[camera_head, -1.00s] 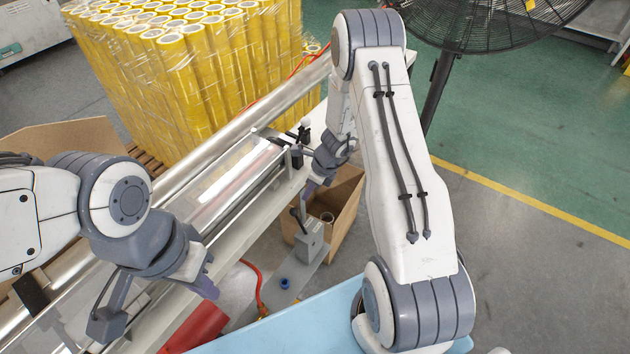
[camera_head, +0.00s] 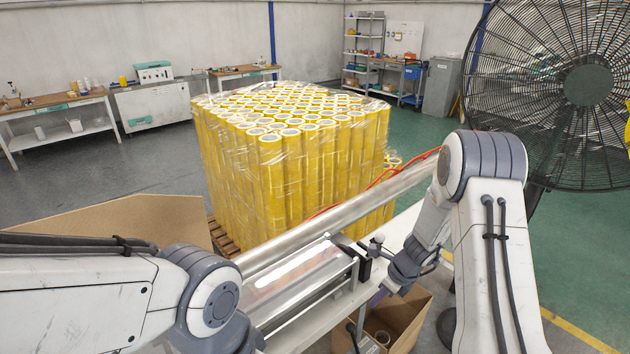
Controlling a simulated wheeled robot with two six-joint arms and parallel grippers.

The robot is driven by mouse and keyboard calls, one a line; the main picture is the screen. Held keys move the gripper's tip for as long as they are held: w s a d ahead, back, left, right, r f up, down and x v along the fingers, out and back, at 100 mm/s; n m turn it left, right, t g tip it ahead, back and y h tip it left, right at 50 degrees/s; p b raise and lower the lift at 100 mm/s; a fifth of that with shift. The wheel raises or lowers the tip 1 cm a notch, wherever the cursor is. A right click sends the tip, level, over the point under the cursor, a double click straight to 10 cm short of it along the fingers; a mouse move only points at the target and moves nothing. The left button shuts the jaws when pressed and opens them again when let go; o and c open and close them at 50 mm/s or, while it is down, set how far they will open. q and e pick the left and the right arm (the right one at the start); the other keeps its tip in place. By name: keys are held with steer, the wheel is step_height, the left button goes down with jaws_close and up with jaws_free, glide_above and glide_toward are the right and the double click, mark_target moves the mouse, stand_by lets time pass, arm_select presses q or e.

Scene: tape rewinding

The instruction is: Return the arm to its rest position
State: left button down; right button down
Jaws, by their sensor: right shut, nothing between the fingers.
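My right arm comes in from the right edge, and its forearm slants down to the wrist beside the end of the machine's rollers. My right gripper (camera_head: 382,296) is shut and empty. It points down and left, above the open cardboard box (camera_head: 418,318) and close to the roller end. My left arm crosses the lower left of the view. Its gripper lies below the bottom edge and is hidden.
The rewinding machine's metal roller (camera_head: 335,218) runs diagonally between my arms. Wrapped yellow tape rolls (camera_head: 290,165) stand on a pallet behind it. A large black fan (camera_head: 585,85) stands at right. Another cardboard box (camera_head: 150,215) is at left.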

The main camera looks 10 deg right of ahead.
steer(key=s+a+r+n+g+b, duration=0.1)
steer(key=s+a+r+n, duration=0.3)
steer(key=a+n, duration=0.2)
steer(key=s+a+r+n+b, duration=0.1)
steer(key=s+a+r+n, duration=0.3)
steer(key=a+n, duration=0.2)
steer(key=s+a+r+n+g+b, duration=0.1)
steer(key=s+a+r+n+b, duration=0.1)
steer(key=s+a+r+n, duration=0.35)
steer(key=s+a+r+n+h+b, duration=0.1)
steer(key=s+n+h+b, duration=0.1)
steer(key=s+n, duration=1.2)
steer(key=n, duration=0.3)
steer(key=shift+s+a+r, duration=0.25)
steer(key=shift+s, duration=0.1)
